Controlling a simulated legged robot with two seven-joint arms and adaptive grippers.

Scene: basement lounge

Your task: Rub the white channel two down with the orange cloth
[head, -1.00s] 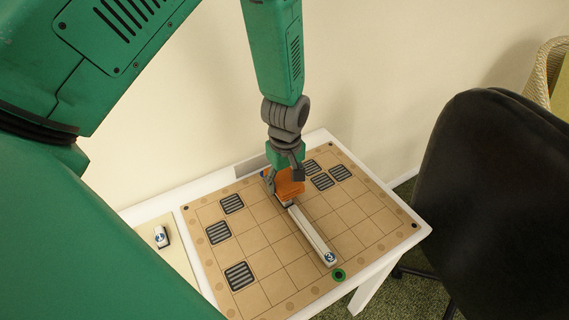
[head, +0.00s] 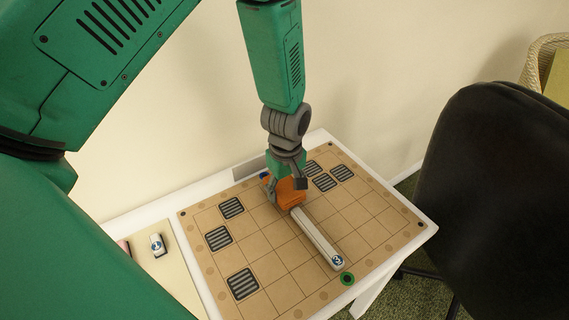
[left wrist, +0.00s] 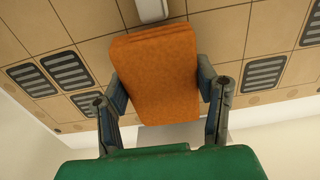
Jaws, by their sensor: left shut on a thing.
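My left gripper (head: 287,188) is shut on the cloth from above. In the left wrist view the cloth (left wrist: 155,75) sits between both fingers (left wrist: 162,100), and the channel (left wrist: 151,10) shows just beyond its edge. Whether the cloth presses on the channel is hard to tell. My right gripper is not in view.
The gridded board (head: 265,245) carries several dark slotted squares and lies on a white table (head: 425,240). A black chair (head: 490,190) stands at right, a wall behind.

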